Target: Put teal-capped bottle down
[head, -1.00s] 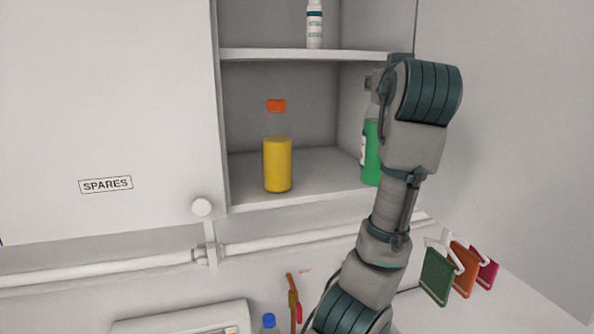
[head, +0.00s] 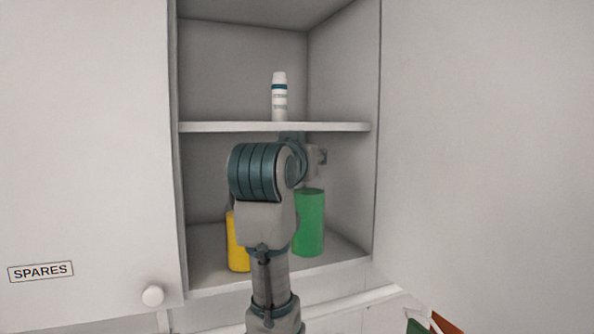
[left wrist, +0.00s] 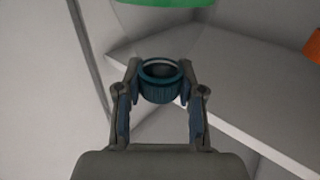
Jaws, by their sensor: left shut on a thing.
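The teal-capped bottle (head: 309,225), with green contents, is upright in the lower compartment of the cupboard, at its right side. My left gripper (head: 316,160) is above it under the middle shelf, partly hidden by my arm. In the left wrist view the fingers (left wrist: 160,95) are shut on the teal cap (left wrist: 160,86), and part of the green body shows at the top edge. I cannot tell whether the base touches the compartment floor (head: 275,277). My right gripper is not in view.
A yellow bottle (head: 238,245) stands left of the green one, mostly behind my arm; its orange cap (left wrist: 313,46) shows in the wrist view. A white bottle (head: 280,97) is on the middle shelf (head: 220,127). The cupboard's right wall (head: 345,205) is close by.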

